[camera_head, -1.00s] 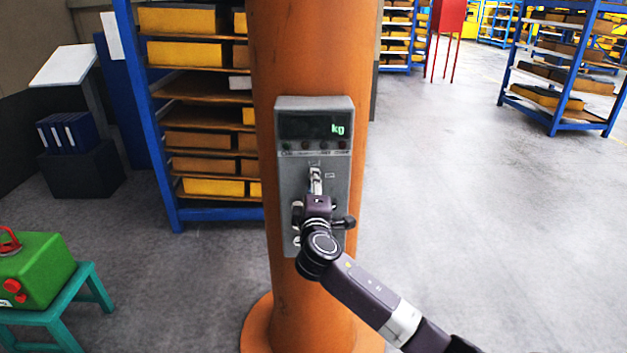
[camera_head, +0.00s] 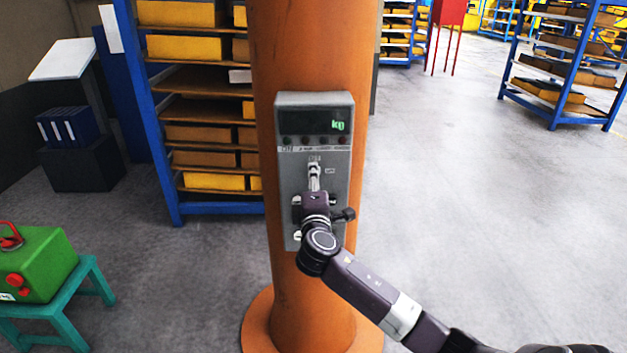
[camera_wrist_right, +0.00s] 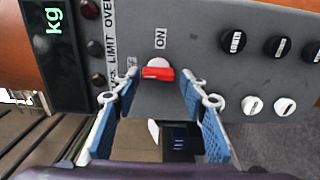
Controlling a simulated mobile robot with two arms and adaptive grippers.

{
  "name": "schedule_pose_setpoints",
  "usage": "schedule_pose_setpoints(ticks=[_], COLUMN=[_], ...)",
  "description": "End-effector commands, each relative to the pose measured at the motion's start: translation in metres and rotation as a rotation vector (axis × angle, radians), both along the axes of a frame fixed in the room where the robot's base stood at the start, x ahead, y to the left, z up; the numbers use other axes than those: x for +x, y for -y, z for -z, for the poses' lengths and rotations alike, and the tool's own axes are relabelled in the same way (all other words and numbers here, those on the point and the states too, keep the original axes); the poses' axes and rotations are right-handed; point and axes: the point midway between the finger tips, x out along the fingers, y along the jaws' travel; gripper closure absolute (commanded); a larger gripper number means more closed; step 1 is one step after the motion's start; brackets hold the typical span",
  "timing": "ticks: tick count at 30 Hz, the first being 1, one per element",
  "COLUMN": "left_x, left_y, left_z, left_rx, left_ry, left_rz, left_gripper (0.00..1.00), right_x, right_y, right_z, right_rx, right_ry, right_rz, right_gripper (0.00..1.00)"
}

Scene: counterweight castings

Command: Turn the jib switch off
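The grey control panel (camera_head: 287,172) is fixed to an orange column, with a dark display reading "kg" at its top. In the right wrist view the panel face (camera_wrist_right: 205,60) carries a red switch lever (camera_wrist_right: 157,73) at a pale round mount, next to an "ON" label (camera_wrist_right: 160,38). My right gripper (camera_wrist_right: 164,86) is open, with its two blue-padded fingers on either side of the lever; I cannot tell whether they touch it. In the head view my right gripper (camera_head: 315,172) is in front of the panel and hides its lower middle. My left gripper is not in view.
Black knobs (camera_wrist_right: 233,42) and white knobs (camera_wrist_right: 251,105) sit beside the switch. The orange column (camera_head: 310,50) stands before a blue shelf rack (camera_head: 170,170). A green box (camera_head: 40,262) rests on a teal stool (camera_head: 92,278) at left.

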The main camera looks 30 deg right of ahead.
Motion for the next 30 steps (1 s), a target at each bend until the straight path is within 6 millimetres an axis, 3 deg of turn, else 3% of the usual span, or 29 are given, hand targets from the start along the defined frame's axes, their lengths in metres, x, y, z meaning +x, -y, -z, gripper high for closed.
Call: schedule_pose_setpoints(ticks=[14,30], left_x=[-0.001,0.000], left_y=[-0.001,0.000], left_z=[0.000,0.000], left_rx=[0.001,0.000], left_ry=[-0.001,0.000], left_rz=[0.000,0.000], left_gripper=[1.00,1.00], right_x=[-0.009,-0.093], right_y=[-0.006,-0.057], right_z=[-0.001,0.000], right_rx=[0.002,0.003], right_ry=[0.003,0.002], right_rz=[0.000,-0.001], right_gripper=[0.52,0.52])
